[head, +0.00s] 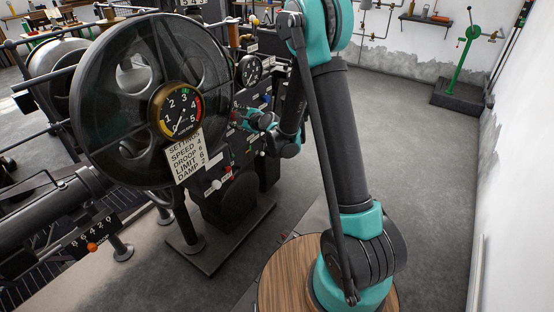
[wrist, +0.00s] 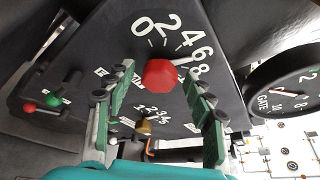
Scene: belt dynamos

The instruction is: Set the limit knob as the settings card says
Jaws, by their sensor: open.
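The settings card (head: 184,156) hangs below a round gauge in the head view; it reads SPEED 4, DROOP 6, LIMIT 6, DAMP 2. In the wrist view a red hexagonal knob (wrist: 160,74) sits on a dark panel with a scale of 0, 2, 4, 6, 8. A white mark by the knob points roughly toward the 6. Its name label is not readable, so I cannot confirm it is the limit knob. My gripper (wrist: 159,69) is open, with one green-padded finger on each side of the knob. Contact is not clear. My gripper (head: 260,120) also shows at the panel in the head view.
A gate dial (wrist: 290,92) stands right of the knob. Red and green levers (wrist: 42,102) are at left, and a smaller brass knob (wrist: 143,127) with its own scale is below. In the head view a large black wheel (head: 95,130) stands left; open floor (head: 420,150) lies right.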

